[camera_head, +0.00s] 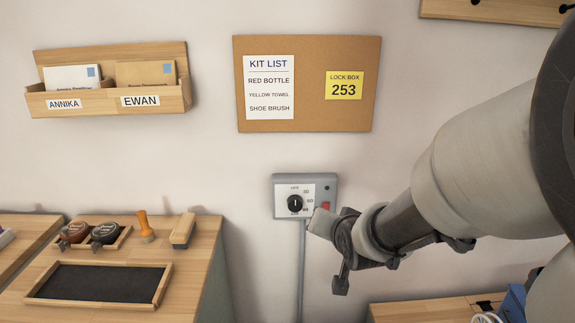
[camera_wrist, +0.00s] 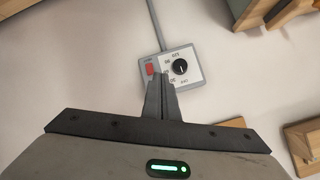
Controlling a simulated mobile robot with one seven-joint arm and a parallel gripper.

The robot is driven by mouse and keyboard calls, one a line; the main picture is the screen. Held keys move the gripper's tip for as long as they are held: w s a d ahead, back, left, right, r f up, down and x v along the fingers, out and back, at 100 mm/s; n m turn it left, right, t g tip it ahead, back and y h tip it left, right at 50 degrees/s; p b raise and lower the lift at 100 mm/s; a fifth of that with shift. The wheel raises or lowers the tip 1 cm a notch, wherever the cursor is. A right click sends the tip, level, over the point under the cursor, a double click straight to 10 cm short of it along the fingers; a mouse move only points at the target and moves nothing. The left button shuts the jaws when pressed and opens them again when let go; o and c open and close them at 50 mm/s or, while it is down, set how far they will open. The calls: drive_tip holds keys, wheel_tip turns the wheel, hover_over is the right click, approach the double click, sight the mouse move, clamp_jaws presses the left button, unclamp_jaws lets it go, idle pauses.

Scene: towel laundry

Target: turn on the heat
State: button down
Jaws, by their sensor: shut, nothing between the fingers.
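A grey control box (camera_head: 305,178) is fixed to the wall below the cork board. It has a white dial plate with a black knob (camera_head: 295,203) and a red switch (camera_head: 326,206) at its right. The small dial labels are hard to read. In the wrist view the box appears turned around, with the knob (camera_wrist: 180,66) at right and the red switch (camera_wrist: 149,69) at left. My gripper (camera_wrist: 162,78) is shut and empty. In the head view my gripper (camera_head: 320,220) is at the box's lower right corner.
A cable conduit (camera_head: 301,265) runs down from the box. A cork board (camera_head: 309,125) with notes hangs above, and a letter holder (camera_head: 110,105) at upper left. A wooden counter (camera_head: 205,240) with stamps, a brush and a black tray stands at lower left.

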sight(327, 204)
drive_tip(key=w+d+f+m+t+b, duration=0.3)
drive_tip(key=f+m+t+b, duration=0.5)
drive_tip(key=m, duration=0.5)
wheel_tip(327, 204, down, 3)
drive_tip(key=shift+w+d+f+t+h+b, duration=0.3)
drive_tip(key=shift+w+b, duration=0.4)
drive_tip(key=shift+b, duration=0.55)
drive_tip(key=shift+w+a+r, duration=0.1)
drive_tip(key=shift+r, duration=0.05)
drive_tip(key=w, duration=0.4)
drive_tip(key=w+r, duration=0.1)
drive_tip(key=w, duration=0.4)
drive_tip(key=w+r+b, duration=0.1)
drive_tip(key=w, duration=0.3)
drive_tip(key=shift+w, duration=0.25)
drive_tip(key=shift+w+r, duration=0.1)
